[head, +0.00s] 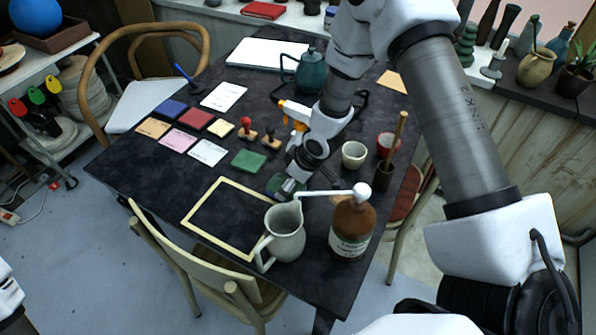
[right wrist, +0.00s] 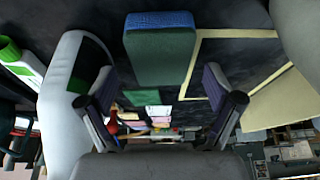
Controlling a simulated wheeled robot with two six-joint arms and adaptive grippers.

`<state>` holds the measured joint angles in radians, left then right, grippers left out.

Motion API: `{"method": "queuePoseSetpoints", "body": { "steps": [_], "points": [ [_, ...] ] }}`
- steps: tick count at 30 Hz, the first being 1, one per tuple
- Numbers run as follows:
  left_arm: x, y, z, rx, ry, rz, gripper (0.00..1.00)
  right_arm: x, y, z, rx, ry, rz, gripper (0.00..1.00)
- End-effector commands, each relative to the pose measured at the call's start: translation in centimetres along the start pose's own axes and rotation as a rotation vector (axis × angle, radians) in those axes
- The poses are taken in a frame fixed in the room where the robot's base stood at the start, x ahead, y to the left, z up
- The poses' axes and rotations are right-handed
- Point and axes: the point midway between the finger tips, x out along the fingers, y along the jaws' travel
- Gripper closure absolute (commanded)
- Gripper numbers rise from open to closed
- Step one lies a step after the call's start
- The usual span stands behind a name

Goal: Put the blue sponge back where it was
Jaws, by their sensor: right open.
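The sponge (right wrist: 160,48) has a blue side and a larger dark green face in the right wrist view. It lies on the dark table, outside the pale rectangular outline. In the head view a green and blue bit of it (head: 274,186) shows beside my right gripper (head: 290,185), which partly hides it. In the right wrist view my right gripper (right wrist: 160,80) is open, its fingers on either side of the view and the sponge ahead between them, apparently untouched. My left gripper is out of view.
The pale outline (head: 197,205) encloses bare table. A grey pitcher (head: 286,232) and a brown pump bottle (head: 352,228) stand close to the right gripper. A cream cup (head: 354,155) and a brush pot (head: 383,178) stand to its right. Colored tiles and stamps lie behind, including a green tile (head: 248,161).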

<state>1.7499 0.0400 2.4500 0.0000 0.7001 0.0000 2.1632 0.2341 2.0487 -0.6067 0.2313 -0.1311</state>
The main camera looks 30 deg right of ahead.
Motion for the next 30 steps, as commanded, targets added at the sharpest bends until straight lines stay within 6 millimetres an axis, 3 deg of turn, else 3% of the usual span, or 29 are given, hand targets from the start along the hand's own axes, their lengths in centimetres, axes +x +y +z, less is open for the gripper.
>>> {"method": "queuePoseSetpoints", "body": {
  "steps": [6,9,15,30],
  "points": [
    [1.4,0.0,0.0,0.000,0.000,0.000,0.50,-6.2,0.0,0.0,0.004,0.008,-0.001,0.09],
    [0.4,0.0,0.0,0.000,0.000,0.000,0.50,-7.7,0.0,-0.1,0.004,0.002,0.001,0.09],
    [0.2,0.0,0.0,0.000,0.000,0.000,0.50,-8.5,0.0,0.0,0.001,0.001,-0.001,0.09],
    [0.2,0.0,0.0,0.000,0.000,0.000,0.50,-8.5,0.0,0.0,0.000,0.000,0.000,0.09]
  ]
}}
